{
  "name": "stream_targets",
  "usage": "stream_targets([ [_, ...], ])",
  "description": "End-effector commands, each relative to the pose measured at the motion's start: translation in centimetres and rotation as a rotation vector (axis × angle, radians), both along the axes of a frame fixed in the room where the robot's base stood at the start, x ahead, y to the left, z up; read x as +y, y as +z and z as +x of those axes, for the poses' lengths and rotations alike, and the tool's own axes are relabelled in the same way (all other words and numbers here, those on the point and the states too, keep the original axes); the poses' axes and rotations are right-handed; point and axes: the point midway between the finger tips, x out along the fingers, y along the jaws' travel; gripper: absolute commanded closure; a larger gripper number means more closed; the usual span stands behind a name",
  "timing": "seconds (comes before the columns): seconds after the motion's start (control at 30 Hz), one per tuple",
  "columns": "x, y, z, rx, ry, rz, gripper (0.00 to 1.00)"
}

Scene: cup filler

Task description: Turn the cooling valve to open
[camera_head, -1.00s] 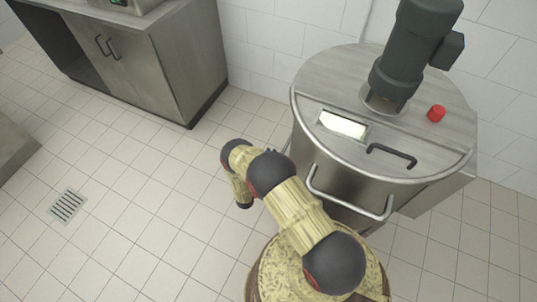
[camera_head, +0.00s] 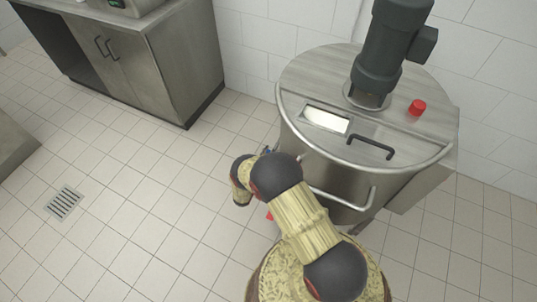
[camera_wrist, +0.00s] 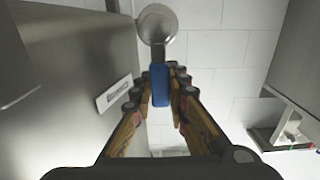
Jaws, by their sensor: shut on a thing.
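The cooling valve shows in the wrist view as a blue lever handle (camera_wrist: 160,86) hanging below a round metal pipe end (camera_wrist: 157,22), beside the steel tank wall. My gripper (camera_wrist: 161,78) is shut on the blue handle, one finger on each side of it. The handle points down the picture, away from the pipe end. In the head view a small blue bit shows just above my wrist, by the tank's left side; my arm hides the fingers and most of the valve there.
The steel tank (camera_head: 330,172) has a motor (camera_head: 385,45), a red knob (camera_head: 417,107), a lid handle (camera_head: 371,147) and a front bar. A label plate (camera_wrist: 114,94) is on its wall. A steel cabinet (camera_head: 160,75) stands at the left. A floor drain (camera_head: 64,203) lies in open tiled floor.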

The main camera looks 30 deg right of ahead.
Motion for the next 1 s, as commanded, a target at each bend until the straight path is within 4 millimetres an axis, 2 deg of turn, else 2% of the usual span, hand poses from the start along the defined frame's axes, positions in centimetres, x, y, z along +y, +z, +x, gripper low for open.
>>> stream_targets([
  [0.53, -0.05, -0.20, -0.13, -0.015, 0.000, 0.015, 1.00],
  [0.57, -0.05, -0.20, -0.13, -0.015, 0.000, 0.015, 0.83],
  [0.87, -0.06, -0.10, -0.05, -0.016, 0.000, 0.013, 0.66],
  [1.0, -0.05, -0.07, -0.03, -0.017, 0.000, 0.012, 0.65],
])
